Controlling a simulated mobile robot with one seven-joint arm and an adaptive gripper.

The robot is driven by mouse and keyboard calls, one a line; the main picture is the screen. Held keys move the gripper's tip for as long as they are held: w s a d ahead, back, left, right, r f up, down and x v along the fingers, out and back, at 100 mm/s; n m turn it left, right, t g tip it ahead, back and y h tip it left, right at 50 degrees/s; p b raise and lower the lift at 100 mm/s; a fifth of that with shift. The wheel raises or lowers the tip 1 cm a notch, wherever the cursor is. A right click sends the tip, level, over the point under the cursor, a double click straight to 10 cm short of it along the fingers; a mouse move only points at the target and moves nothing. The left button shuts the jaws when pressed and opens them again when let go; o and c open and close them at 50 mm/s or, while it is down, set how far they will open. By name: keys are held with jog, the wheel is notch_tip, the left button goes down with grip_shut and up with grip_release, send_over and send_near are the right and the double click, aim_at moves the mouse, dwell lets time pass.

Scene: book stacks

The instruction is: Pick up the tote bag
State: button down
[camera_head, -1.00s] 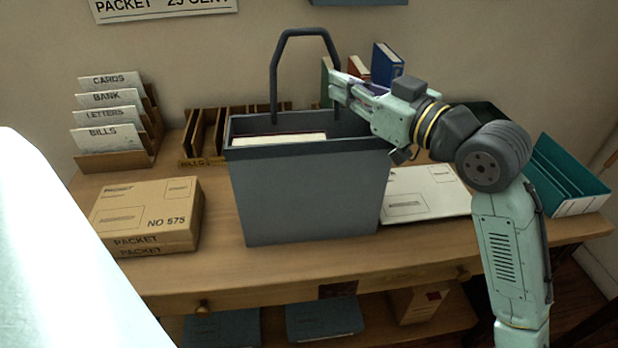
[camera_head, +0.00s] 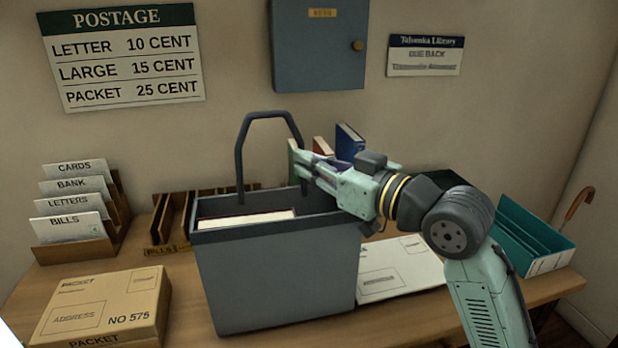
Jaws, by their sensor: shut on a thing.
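The tote bag (camera_head: 275,279) is a dark grey, open-topped bag with a stiff arched handle (camera_head: 240,158). It is upright above or on the wooden desk, left of centre; I cannot tell whether its base touches. A pale book or packet shows inside its opening. My gripper (camera_head: 300,165) reaches in from the right at the right leg of the handle, above the bag's opening. It is shut on the handle; the fingertips are partly hard to make out.
Cardboard packets (camera_head: 105,308) lie at the front left, with a letter sorter (camera_head: 75,215) behind them. A white envelope (camera_head: 402,267) lies right of the bag. A teal tray (camera_head: 530,240) stands at the right. Books (camera_head: 349,142) stand behind my gripper.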

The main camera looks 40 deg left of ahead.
jog(key=s+d+r+b, duration=0.4)
jog(key=s+d, duration=0.6)
jog(key=d, duration=0.2)
jog(key=shift+s, duration=0.2)
jog(key=shift+d, duration=0.1)
dwell(0.7)
